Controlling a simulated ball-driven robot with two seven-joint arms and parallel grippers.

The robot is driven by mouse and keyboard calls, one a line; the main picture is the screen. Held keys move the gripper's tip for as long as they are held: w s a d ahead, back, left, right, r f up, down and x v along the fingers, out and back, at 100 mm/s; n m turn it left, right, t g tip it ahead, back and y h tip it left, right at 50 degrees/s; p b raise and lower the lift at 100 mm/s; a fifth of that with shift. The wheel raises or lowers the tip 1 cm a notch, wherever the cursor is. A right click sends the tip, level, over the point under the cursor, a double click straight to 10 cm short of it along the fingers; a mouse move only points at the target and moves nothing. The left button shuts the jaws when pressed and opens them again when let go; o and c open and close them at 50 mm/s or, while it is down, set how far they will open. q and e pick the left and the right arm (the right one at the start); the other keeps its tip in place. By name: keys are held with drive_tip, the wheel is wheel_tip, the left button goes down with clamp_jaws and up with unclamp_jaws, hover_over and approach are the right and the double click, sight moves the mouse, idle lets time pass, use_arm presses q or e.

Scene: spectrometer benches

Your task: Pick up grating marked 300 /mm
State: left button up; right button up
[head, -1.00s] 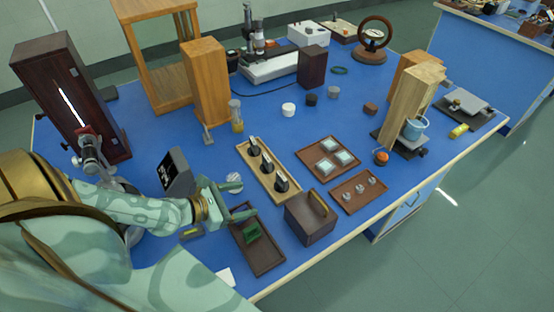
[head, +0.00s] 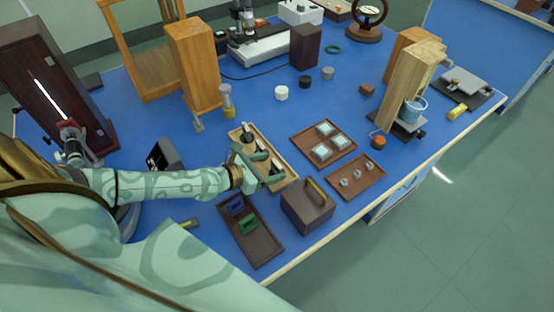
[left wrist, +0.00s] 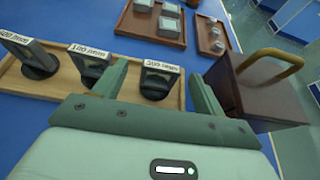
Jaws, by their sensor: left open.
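A light wooden tray (head: 236,138) holds dark-framed gratings on round bases in a row. The middle grating (left wrist: 88,62) seems marked 100 and the left one (left wrist: 32,55) 600. My left gripper (head: 265,169) is open and empty over the tray's near end; in the left wrist view its fingers (left wrist: 157,76) straddle the right grating without closing on it. My right gripper is not in view.
A dark box with a handle (head: 306,207) stands close right of the tray. A brown tray (head: 264,246) with blue and green pieces lies nearer. Brown trays of pale squares (head: 340,155) and small metal parts (head: 370,184) lie to the right.

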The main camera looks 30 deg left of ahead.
sight(276, 164)
use_arm(q)
drive_tip(key=x, duration=0.4)
drive_tip(key=shift+w+d+r, duration=0.1)
drive_tip(key=shift+w+r, duration=0.05)
drive_tip(key=shift+w+d+b, duration=0.15)
drive_tip(key=shift+w+b, duration=0.15)
drive_tip(key=shift+w, duration=0.05)
drive_tip(key=shift+s, duration=0.1)
drive_tip(key=shift+c, duration=0.6)
drive_tip(key=c, duration=1)
